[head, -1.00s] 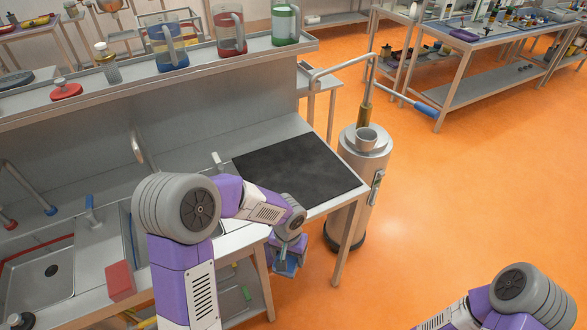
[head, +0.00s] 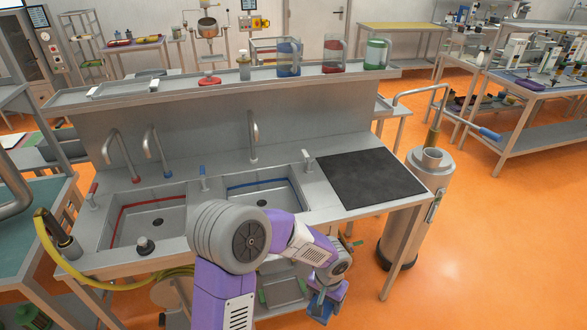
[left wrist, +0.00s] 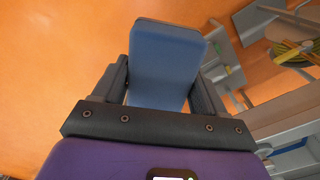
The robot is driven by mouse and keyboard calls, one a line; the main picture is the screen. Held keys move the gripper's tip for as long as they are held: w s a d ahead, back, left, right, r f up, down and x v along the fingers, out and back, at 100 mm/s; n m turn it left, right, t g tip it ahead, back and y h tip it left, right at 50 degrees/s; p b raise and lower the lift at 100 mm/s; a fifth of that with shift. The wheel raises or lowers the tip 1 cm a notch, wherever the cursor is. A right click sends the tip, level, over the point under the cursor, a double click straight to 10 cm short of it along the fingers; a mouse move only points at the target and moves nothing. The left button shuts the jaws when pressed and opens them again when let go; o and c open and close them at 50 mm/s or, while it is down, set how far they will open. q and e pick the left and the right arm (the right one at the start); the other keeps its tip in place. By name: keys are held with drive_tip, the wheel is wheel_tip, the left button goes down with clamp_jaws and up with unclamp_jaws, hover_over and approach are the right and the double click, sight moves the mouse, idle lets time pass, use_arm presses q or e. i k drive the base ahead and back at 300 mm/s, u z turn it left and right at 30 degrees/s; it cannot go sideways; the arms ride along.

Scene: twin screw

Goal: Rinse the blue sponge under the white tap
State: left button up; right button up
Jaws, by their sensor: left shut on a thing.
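My left gripper (head: 326,290) is shut on the blue sponge (head: 318,306), in front of the sink unit and below its counter edge. In the left wrist view the sponge (left wrist: 165,60) sticks out between both fingers (left wrist: 160,90). A pale metal spout (head: 254,135) with no coloured collar visible stands behind the right basin (head: 262,193), which has a blue line inside. A pale lever (head: 307,160) stands to its right. Two other spouts have a red collar (head: 137,180) and a blue collar (head: 168,175). My right gripper is out of view.
The left basin (head: 150,222) has a red line inside. A black mat (head: 370,178) lies on the counter's right end. A shelf (head: 225,84) with jugs runs above the back panel. A metal cylinder (head: 425,195) stands at the right. Orange floor is open beyond it.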

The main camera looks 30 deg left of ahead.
sight(309, 161)
drive_tip(key=z, duration=1)
drive_tip(key=i, duration=0.65)
drive_tip(key=u, duration=2.35)
drive_tip(key=i, duration=0.5)
drive_tip(key=u, duration=1.45)
drive_tip(key=k, duration=0.55)
drive_tip(key=z, duration=0.55)
